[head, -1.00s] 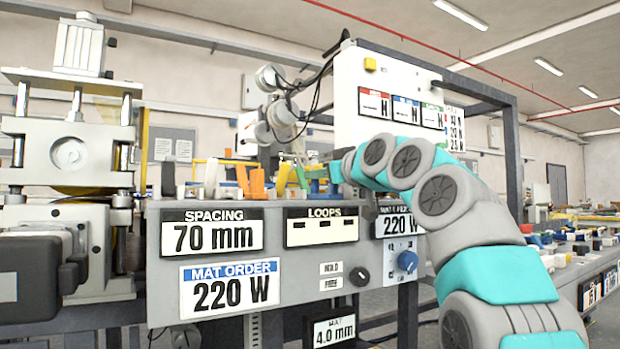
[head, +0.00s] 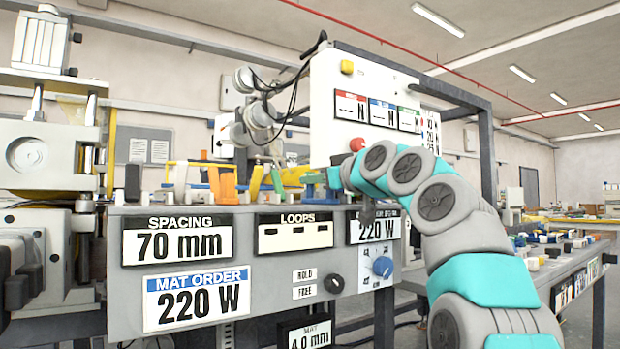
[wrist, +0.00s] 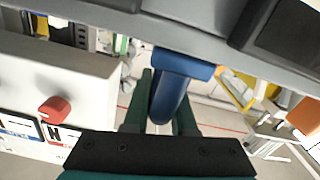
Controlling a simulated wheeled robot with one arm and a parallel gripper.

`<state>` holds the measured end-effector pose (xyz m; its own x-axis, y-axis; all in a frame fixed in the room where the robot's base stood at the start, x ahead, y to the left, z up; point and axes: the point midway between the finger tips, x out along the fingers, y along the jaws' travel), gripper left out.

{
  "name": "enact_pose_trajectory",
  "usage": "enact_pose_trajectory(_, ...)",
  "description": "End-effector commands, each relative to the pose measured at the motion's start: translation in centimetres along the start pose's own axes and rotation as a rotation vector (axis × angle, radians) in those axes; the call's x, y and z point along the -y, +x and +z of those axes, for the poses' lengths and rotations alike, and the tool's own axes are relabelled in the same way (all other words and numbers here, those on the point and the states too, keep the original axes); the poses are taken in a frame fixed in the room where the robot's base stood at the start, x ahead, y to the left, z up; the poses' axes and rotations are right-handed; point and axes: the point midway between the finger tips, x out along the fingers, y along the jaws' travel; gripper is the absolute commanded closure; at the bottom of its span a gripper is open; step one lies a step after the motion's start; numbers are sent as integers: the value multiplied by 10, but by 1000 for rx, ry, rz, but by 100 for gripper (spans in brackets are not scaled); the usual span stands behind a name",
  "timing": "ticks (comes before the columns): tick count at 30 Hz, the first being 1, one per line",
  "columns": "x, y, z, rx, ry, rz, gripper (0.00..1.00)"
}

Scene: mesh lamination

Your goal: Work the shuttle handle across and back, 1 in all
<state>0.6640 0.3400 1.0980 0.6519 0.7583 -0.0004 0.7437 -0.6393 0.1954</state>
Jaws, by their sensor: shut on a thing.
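The blue shuttle handle (wrist: 168,90) fills the space between the green fingers of my gripper (wrist: 162,122) in the wrist view. My gripper is shut on it. The handle reaches out from a grey bar (wrist: 200,42) across the top of that view. In the head view my gripper (head: 333,180) is at the back of the grey console (head: 220,272), by the right end of its top, below the white panel. My arm hides part of it, and a small blue piece shows there.
The white panel (head: 335,105) with a red button (head: 357,144) stands close behind my arm. Orange (head: 224,186) and green pieces stand along the console top to the left. A roller machine (head: 45,150) is at far left, and a workbench (head: 560,262) at right.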

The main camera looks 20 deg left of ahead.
Motion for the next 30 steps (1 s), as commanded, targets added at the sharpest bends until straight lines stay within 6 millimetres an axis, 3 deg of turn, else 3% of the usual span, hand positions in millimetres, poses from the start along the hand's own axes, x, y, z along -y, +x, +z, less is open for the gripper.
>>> enact_pose_trajectory(30,-30,0,8,6,1,6,100)
